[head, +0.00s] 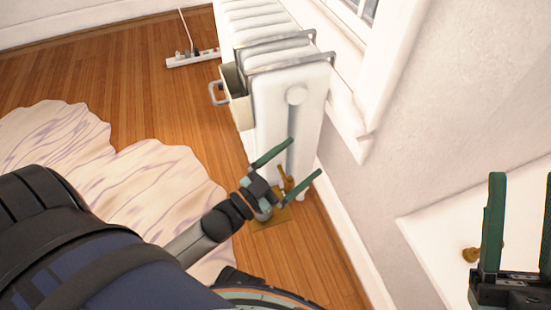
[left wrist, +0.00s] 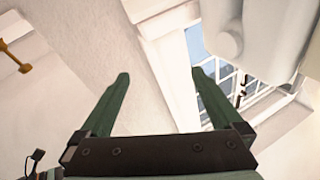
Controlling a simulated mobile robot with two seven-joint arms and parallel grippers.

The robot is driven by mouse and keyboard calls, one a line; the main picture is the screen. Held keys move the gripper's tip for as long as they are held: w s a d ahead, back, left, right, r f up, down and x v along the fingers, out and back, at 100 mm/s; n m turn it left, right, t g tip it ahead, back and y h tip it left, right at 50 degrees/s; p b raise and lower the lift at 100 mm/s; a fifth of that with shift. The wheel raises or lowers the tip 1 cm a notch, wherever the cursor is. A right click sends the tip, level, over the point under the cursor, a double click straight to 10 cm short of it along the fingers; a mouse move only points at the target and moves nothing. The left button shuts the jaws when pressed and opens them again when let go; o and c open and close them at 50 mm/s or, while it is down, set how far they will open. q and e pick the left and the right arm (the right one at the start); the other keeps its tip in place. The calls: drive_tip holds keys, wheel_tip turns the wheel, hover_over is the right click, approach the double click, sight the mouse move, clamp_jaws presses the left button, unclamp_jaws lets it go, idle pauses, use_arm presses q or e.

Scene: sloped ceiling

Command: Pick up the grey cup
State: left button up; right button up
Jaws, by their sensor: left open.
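I cannot make out a clear grey cup in either view. A beige container (head: 236,97) with a grey loop handle (head: 217,93) hangs on the side of the white radiator, and its inside is mostly hidden. My left gripper (head: 306,156) is open in front of the radiator's near end, below and to the right of the container. In the left wrist view its two green fingers (left wrist: 161,74) are spread with nothing between them. My right gripper (head: 523,178) is at the right edge, with its fingers apart and nothing seen between them.
The white radiator (head: 285,120) stands under a window by the wall, with metal rails over its top. A power strip (head: 193,58) lies on the wooden floor behind. A pale rug (head: 150,170) lies at left. A white surface (head: 430,228) is at lower right.

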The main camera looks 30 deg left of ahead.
use_arm(q)
drive_tip(key=s+a+f+n+g+y+p, duration=0.1)
drive_tip(key=a+f+n+g+y, duration=0.15)
drive_tip(key=f, duration=0.65)
drive_tip(key=s+a+f+n+g+y+p, duration=0.15)
drive_tip(key=a+f, duration=0.25)
drive_tip(key=f, duration=0.4)
drive_tip(key=n+g+y, duration=0.1)
drive_tip(key=g+y, duration=0.1)
approach(261, 216)
drive_tip(key=w+a+f, duration=0.1)
drive_tip(key=w+a, duration=0.1)
drive_tip(key=w, duration=0.2)
drive_tip(key=shift+g, duration=0.3)
drive_tip(key=b+x, duration=0.1)
drive_tip(key=x, duration=0.1)
drive_tip(key=b+x, duration=0.1)
drive_tip(key=x, duration=0.1)
drive_tip(key=f+b+x, duration=0.1)
drive_tip(key=x, duration=0.1)
drive_tip(key=shift+s+d+f+b, duration=0.1)
drive_tip(key=shift+s+b, duration=0.1)
drive_tip(key=shift+b, duration=0.1)
drive_tip(key=b+x, duration=0.2)
drive_tip(key=x, duration=0.1)
drive_tip(key=r+b+x, duration=0.1)
drive_tip(key=x, duration=0.1)
drive_tip(key=shift+w+d+f, duration=0.2)
drive_tip(key=shift+w+d, duration=0.15)
drive_tip(key=shift+w, duration=0.45)
